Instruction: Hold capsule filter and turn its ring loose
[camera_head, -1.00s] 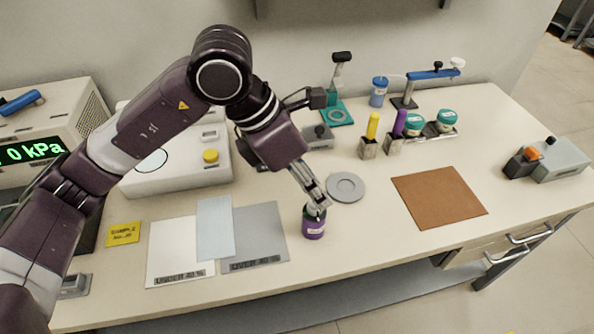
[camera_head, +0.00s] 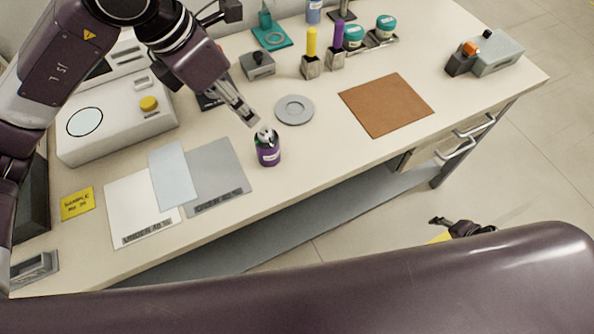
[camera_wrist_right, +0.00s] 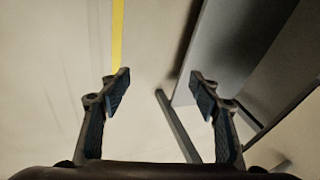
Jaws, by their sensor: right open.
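A small purple jar-like body with a pale label and a white and dark top, which looks like the capsule filter (camera_head: 268,153), stands upright near the table's front edge in the head view. My left gripper (camera_head: 254,119) points down just above and left of its top and appears apart from it. The gap between the left fingers is too small to make out. My right gripper (camera_head: 463,223) is beyond the table's front edge, over the floor. In the right wrist view it (camera_wrist_right: 160,82) is open and empty.
A grey round dish (camera_head: 281,114) lies behind the purple body, and a brown mat (camera_head: 386,104) lies right of it. White (camera_head: 125,205) and grey (camera_head: 222,166) labelled sheets lie to its left. Yellow (camera_head: 311,43) and purple (camera_head: 337,33) upright pieces stand in holders behind.

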